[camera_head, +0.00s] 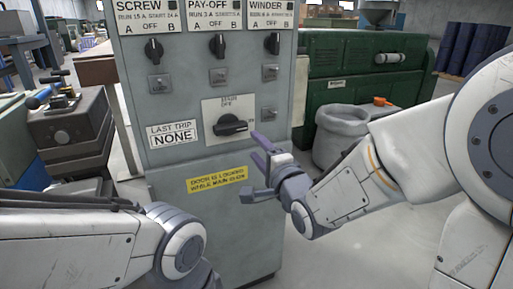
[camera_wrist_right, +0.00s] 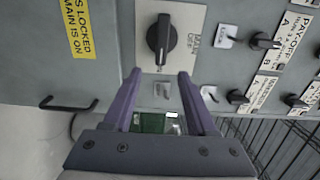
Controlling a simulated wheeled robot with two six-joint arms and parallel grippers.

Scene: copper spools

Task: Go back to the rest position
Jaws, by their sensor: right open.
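My right gripper (camera_head: 258,147) is open and empty in front of the grey control cabinet (camera_head: 165,225), below and right of the main switch. In the right wrist view its two purple fingers (camera_wrist_right: 160,80) stand apart, with the black main knob (camera_wrist_right: 160,40) just beyond the tips. No contact with the knob shows. In the head view the main knob (camera_head: 230,124) lies horizontally on its white plate. My left arm comes in at the lower left of the head view; its gripper is out of view.
Three black selector knobs, for screw (camera_head: 153,48), pay-off (camera_head: 218,43) and winder (camera_head: 271,42), sit above the main switch. A yellow door label (camera_head: 217,179) is below it. A grey bin (camera_head: 340,135) and green machine (camera_head: 345,70) stand behind my right arm.

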